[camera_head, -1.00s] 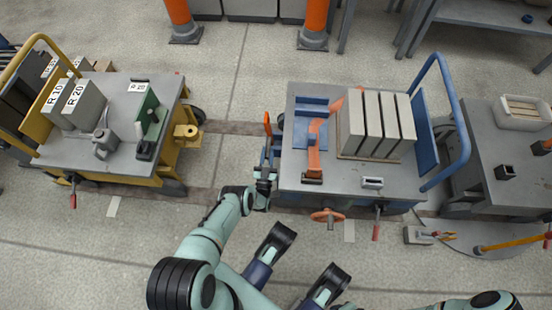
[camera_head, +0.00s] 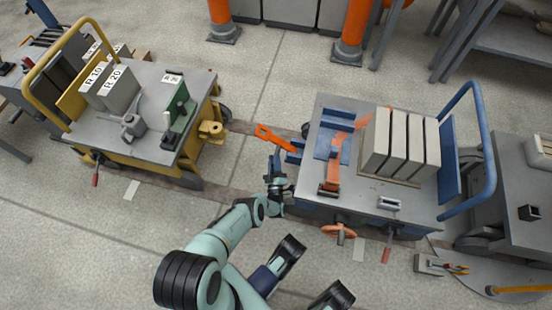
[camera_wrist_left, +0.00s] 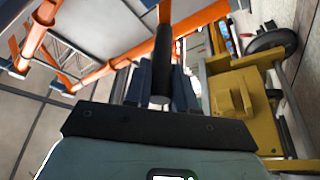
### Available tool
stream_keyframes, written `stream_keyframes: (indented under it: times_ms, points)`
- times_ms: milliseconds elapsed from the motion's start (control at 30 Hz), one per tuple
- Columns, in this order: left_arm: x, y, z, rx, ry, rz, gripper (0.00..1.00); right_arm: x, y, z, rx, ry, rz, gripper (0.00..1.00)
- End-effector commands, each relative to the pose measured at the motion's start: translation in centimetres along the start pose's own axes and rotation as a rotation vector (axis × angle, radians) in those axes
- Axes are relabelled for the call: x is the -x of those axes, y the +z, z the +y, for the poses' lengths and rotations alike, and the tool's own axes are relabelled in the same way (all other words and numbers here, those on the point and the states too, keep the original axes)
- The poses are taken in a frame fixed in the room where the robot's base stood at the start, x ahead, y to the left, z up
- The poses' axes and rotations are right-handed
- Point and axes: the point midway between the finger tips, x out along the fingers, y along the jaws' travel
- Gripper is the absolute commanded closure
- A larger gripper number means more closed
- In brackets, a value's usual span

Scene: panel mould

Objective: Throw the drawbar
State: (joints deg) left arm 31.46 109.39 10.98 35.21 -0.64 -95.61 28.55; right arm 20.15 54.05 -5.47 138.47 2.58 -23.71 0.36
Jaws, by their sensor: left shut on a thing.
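The orange drawbar (camera_head: 275,138) projects from the left end of the blue cart (camera_head: 345,208), slanting toward the yellow cart. My left gripper (camera_head: 276,166) is beside the blue cart's left end, just in front of the drawbar. In the left wrist view a dark round rod (camera_wrist_left: 160,75) stands between the fingers, with orange bar (camera_wrist_left: 164,38) beyond it. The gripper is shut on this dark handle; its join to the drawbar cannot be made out. A yellow coupling (camera_head: 211,130) juts from the yellow cart's right side, apart from the drawbar.
The yellow cart (camera_head: 140,80) carries blocks marked R 10 and R 20. The blue cart carries several grey slabs (camera_head: 403,148). Orange posts (camera_head: 355,25) stand behind. A grey bench (camera_head: 510,190) is at the right.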

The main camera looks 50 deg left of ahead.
Motion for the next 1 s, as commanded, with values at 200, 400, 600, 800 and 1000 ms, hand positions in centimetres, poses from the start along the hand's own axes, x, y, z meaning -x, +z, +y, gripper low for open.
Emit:
stream_keyframes:
  times_ms: [200, 400, 600, 800, 1000]
  points:
    - [0.5, 0.8, -1.1, 0.19, -0.078, -0.009, 1.0, -0.3, 0.5, 0.4, -0.007, 0.009, -0.02, 0.49]
    - [0.7, 1.4, -2.2, 0.346, -0.141, -0.01, 1.0, -0.4, 0.7, 0.6, -0.01, 0.012, -0.027, 0.49]
    - [1.0, 2.0, -2.9, 0.465, -0.189, -0.011, 1.0, -0.4, 0.7, 0.6, -0.01, 0.013, -0.028, 0.49]
    - [1.1, 2.4, -3.3, 0.541, -0.219, -0.011, 1.0, -0.4, 0.7, 0.6, -0.01, 0.012, -0.028, 0.49]
    - [1.1, 2.6, -3.4, 0.575, -0.232, -0.012, 1.0, -0.4, 0.7, 0.6, -0.01, 0.012, -0.028, 0.49]
